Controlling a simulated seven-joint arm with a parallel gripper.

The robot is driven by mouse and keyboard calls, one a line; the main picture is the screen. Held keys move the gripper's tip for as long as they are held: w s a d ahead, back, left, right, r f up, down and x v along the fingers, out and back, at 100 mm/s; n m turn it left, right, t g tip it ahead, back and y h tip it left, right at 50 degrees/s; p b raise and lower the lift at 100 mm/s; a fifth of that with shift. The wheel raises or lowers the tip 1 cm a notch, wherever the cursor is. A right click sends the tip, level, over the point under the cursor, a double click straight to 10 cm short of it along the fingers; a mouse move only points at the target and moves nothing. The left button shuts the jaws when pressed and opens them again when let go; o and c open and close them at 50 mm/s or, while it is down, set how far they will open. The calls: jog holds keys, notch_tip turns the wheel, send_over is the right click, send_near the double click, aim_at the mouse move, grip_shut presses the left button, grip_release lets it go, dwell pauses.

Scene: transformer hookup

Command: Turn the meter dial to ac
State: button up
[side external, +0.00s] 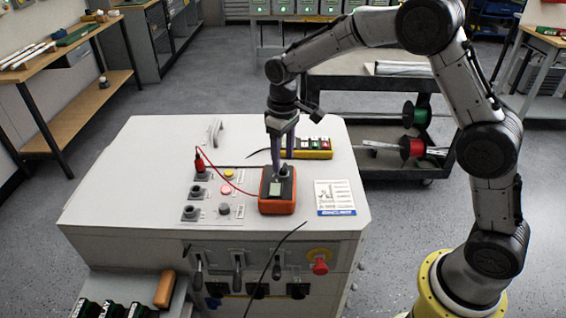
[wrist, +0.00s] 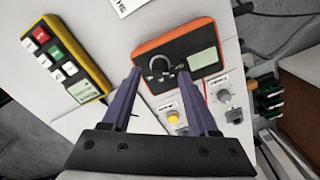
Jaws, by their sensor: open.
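The meter (side external: 277,204) is an orange-edged box with a black face and a pale screen, lying on the white bench top. In the wrist view the meter (wrist: 196,32) shows its round dial (wrist: 158,66) and its screen (wrist: 202,60). My gripper (side external: 280,165) points down over the meter. In the wrist view its two purple fingers (wrist: 158,74) are apart, with the dial appearing between their tips. Whether the fingers touch the dial is unclear, and the dial's markings are too small to read.
A yellow-edged button box (side external: 318,154) lies behind the meter, and a printed card (side external: 335,198) to its right. A red lead (side external: 204,155) runs from a socket panel (side external: 215,208) on the left. The bench's left part is clear.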

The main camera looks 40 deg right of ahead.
aim_at(283, 169)
jog(key=shift+f, duration=1.3)
jog(key=shift+c, duration=0.3)
grip_shut()
